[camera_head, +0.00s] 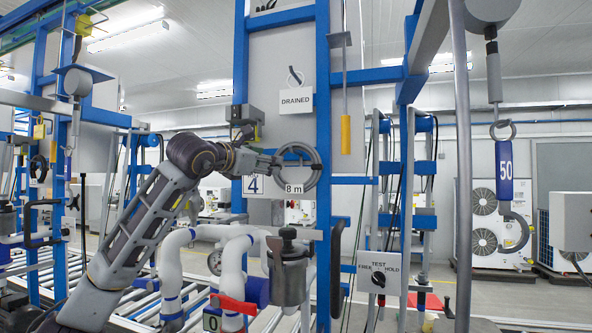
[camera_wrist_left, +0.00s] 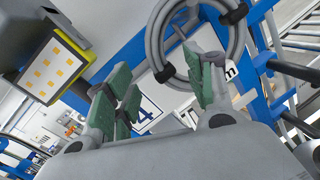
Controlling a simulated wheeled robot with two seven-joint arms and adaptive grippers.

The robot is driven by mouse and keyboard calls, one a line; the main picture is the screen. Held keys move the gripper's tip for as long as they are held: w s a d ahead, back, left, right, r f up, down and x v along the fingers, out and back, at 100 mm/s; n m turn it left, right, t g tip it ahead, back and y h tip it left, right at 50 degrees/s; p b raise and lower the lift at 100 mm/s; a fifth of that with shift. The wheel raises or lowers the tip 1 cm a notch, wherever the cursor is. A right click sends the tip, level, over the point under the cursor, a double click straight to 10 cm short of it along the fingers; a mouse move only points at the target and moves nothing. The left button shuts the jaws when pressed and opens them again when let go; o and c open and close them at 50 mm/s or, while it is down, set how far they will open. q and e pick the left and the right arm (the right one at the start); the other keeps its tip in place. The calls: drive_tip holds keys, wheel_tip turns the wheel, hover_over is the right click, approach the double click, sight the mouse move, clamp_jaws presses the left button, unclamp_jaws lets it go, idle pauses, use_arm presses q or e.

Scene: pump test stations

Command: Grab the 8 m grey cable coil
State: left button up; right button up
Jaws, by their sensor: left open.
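The grey cable coil (camera_head: 317,164) hangs in front of a blue post, above a tag (camera_head: 294,188) reading "8 m". In the left wrist view the coil (camera_wrist_left: 154,40) is a ring of several grey turns with black ties, in the upper middle. My left gripper (camera_head: 274,164) is at the coil's left side. In the left wrist view its green-padded fingers (camera_wrist_left: 160,88) are spread apart, and the right finger overlaps the ring's lower part. I cannot tell whether the fingers touch the coil. My right gripper is not in view.
A tag "4" (camera_head: 254,184) is beside the coil. A grey box (camera_head: 246,119) sits above my gripper; a lamp-like panel (camera_wrist_left: 50,68) is close in the wrist view. Thick white pipes (camera_head: 171,267) and a metal canister (camera_head: 289,273) stand below. A grey pole (camera_head: 461,170) stands right.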

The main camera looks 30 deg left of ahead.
use_arm(q)
drive_tip(key=w+p, duration=0.2)
drive_tip(key=w, duration=0.3)
drive_tip(key=shift+w+d, duration=0.15)
drive_tip(key=shift+d, duration=0.05)
idle(0.7)
drive_tip(key=shift+c, duration=0.3)
clamp_jaws()
